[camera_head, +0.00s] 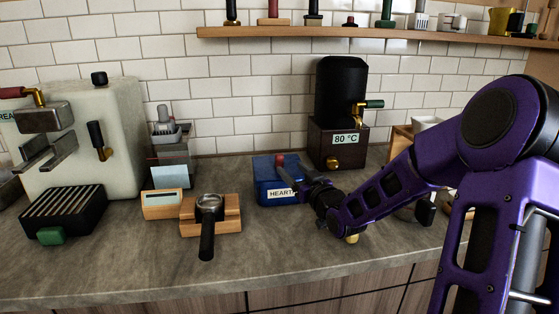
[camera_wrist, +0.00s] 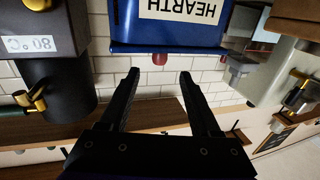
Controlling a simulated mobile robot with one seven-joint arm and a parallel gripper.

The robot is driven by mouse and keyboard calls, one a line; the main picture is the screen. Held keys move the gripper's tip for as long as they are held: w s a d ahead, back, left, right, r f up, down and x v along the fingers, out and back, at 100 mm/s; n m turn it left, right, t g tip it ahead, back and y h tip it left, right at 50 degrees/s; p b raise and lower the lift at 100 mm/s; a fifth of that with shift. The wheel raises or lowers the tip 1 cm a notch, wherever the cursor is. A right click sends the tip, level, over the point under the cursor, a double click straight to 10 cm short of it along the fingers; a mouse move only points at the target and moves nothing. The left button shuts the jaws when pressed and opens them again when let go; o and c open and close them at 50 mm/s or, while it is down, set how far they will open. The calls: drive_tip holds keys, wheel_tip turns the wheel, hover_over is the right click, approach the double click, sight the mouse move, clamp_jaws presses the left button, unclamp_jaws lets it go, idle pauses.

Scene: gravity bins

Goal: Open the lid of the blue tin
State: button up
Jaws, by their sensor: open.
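The blue tin (camera_head: 264,172) stands on the counter with a white HEARTH label (camera_head: 282,194). Its red knob (camera_head: 280,160) shows at the top. The wrist view is upside down and shows the tin (camera_wrist: 215,33), its blue lid edge (camera_wrist: 150,49) and the knob (camera_wrist: 186,62). The lid appears seated. My gripper (camera_head: 297,178) is at the tin's right front in the head view and partly hides it. In the wrist view my gripper (camera_wrist: 158,76) is open with nothing between its fingers. I see no contact.
A black dispenser on a brown base (camera_head: 325,145) stands behind the tin to the right. A portafilter (camera_head: 208,215) rests on a wooden stand to the left, near a scale (camera_head: 162,205). A shelf (camera_head: 370,33) crosses the wall above.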

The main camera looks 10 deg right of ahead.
sight(281, 160)
drive_tip(key=x, duration=0.9)
clamp_jaws()
idle(1.2)
